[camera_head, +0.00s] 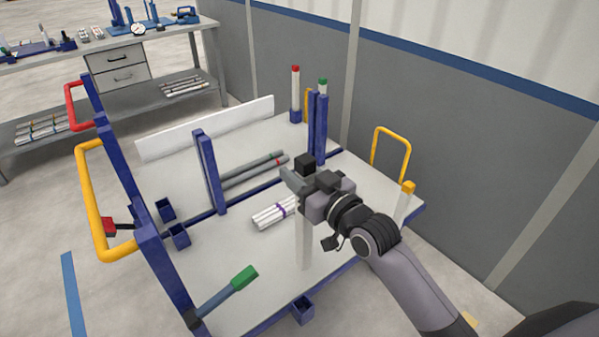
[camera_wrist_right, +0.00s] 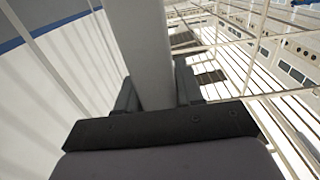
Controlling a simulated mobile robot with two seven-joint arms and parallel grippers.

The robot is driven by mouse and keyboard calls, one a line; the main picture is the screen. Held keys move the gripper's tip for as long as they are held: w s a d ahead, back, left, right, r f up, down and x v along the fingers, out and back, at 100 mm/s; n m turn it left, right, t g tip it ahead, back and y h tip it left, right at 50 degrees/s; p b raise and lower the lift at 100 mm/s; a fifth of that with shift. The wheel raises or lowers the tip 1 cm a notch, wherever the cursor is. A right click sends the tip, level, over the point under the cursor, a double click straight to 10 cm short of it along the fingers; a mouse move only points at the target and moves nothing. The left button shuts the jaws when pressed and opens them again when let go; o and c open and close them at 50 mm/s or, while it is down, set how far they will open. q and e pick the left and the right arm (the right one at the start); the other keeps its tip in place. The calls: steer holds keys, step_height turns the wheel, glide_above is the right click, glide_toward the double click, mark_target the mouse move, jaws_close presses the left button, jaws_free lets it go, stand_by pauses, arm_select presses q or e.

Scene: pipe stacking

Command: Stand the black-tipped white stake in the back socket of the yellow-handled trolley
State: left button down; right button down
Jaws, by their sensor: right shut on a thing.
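The white stake (camera_head: 304,240) with its black tip (camera_head: 306,164) hangs roughly upright in my right gripper (camera_head: 302,191). The gripper is shut around its upper part, just below the tip. The shaft shows between the fingers in the right wrist view (camera_wrist_right: 146,60). The stake is over the pale deck (camera_head: 240,240) of the yellow-handled trolley; I cannot tell whether its foot touches. An empty-looking blue socket (camera_head: 303,308) is at the deck's near edge, below the stake in the picture. Two more blue sockets (camera_head: 178,236) (camera_head: 165,209) are at the left. My left gripper is out of view.
White rods (camera_head: 268,216) with a purple band and grey pipes (camera_head: 250,172) lie on the deck. A green-ended bar (camera_head: 228,294) is near front left. Blue posts (camera_head: 209,172) rise from the deck.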

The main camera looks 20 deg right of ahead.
steer(key=shift+r, duration=0.45)
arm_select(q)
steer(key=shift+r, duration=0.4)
arm_select(e)
steer(key=shift+f, duration=0.1)
